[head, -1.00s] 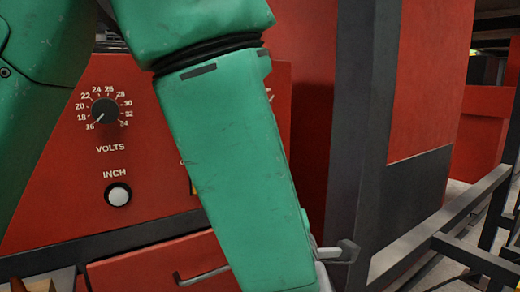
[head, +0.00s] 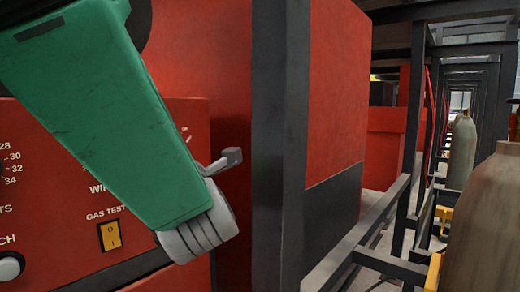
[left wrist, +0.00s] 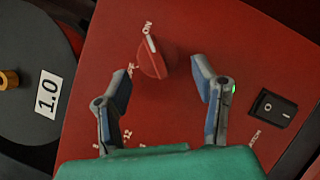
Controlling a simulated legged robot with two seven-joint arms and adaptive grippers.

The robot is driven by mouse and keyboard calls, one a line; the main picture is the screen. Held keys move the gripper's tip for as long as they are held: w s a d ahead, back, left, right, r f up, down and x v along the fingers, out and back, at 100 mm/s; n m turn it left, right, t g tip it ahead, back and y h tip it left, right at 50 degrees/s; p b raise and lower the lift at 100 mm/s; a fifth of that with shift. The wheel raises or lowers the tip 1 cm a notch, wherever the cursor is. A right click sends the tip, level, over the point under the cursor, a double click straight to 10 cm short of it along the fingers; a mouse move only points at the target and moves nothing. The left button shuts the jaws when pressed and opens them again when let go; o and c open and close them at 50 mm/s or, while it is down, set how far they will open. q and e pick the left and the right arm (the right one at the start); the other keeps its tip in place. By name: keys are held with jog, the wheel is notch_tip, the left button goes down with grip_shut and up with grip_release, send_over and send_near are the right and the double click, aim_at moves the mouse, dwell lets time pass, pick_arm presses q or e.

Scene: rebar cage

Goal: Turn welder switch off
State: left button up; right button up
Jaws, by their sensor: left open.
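A red rotary switch (left wrist: 155,62) sits on the welder's red panel in the left wrist view. Its white-marked pointer end is at the printed word ON. My left gripper (left wrist: 164,66) is open, with one finger on either side of the switch; I cannot tell whether they touch it. In the head view my green left arm comes in from the upper left, and a grey finger of the left gripper (head: 229,158) shows past the wrist. The rotary switch is hidden in that view. My right gripper is not in view.
The welder's front panel (head: 45,150) has a yellow GAS TEST rocker (head: 110,236). A black rocker (left wrist: 272,108) and a spool labelled 1.0 (left wrist: 48,94) flank the rotary switch. A dark post (head: 280,150), metal rails and gas cylinders (head: 487,220) stand to the right.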

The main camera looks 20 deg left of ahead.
pick_arm(q)
jog(key=shift+w+a, duration=0.35)
jog(key=shift+a, duration=0.05)
jog(key=shift+d+r, duration=0.15)
jog(key=shift+r, duration=0.1)
jog(key=shift+w+d+r, duration=0.15)
jog(key=shift+w+d, duration=0.3)
jog(key=shift+d, duration=0.4)
jog(key=shift+w+d, duration=0.15)
jog(key=shift+d, duration=0.25)
jog(key=shift+a, duration=0.25)
jog(key=c, duration=0.7)
jog(key=shift+s+a, duration=0.3)
jog(key=c, duration=0.5)
jog(key=shift+o, duration=0.2)
jog(key=shift+a, duration=0.15)
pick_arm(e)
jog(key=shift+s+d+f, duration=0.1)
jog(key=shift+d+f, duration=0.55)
